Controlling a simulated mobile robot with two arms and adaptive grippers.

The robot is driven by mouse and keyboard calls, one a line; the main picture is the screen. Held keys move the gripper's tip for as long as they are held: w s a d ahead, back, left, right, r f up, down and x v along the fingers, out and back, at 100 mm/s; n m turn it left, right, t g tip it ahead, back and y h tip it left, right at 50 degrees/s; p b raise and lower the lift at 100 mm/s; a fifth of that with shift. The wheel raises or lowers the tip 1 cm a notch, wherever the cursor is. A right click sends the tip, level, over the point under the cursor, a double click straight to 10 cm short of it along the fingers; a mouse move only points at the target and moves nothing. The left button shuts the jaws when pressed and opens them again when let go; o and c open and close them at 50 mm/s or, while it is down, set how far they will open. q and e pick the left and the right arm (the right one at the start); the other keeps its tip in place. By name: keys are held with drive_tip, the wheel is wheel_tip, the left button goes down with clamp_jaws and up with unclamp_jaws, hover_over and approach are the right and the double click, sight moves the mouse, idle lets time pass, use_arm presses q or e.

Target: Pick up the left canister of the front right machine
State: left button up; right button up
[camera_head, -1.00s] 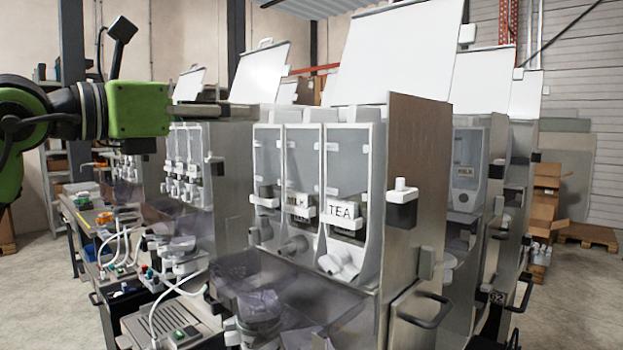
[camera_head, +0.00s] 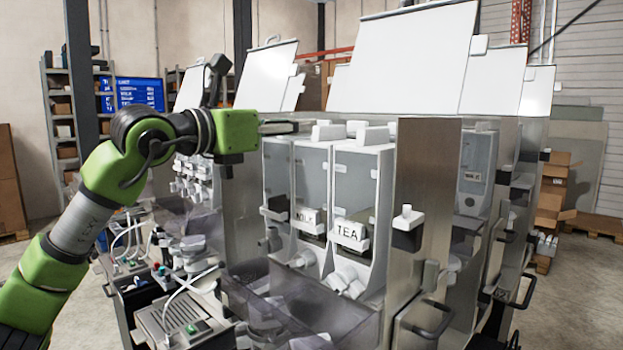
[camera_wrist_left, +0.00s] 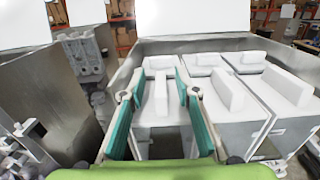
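The front right machine (camera_head: 425,210) holds three canisters side by side. The left canister (camera_head: 278,175) is a grey-white box; its label is not readable. Beside it stand the MILK canister (camera_head: 311,180) and the TEA canister (camera_head: 352,190). My left gripper (camera_head: 280,127) is at the left canister's top and hides its handle in the head view. In the left wrist view, the gripper's teal fingers (camera_wrist_left: 161,72) are open, one on each side of the left canister's white top handle (camera_wrist_left: 160,98). Contact cannot be told. My right gripper is not in view.
The raised white lid (camera_head: 410,60) stands behind the canisters. Metal side walls bound them, the left one (camera_wrist_left: 45,105) close to my gripper. The middle handle (camera_wrist_left: 228,90) is near the right finger. Another machine (camera_head: 195,180) stands at left.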

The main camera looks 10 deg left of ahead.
use_arm(q)
drive_tip(key=shift+x, duration=0.8)
drive_tip(key=shift+s, duration=0.1)
clamp_jaws()
drive_tip(key=shift+a+r, duration=0.1)
drive_tip(key=shift+r, duration=0.1)
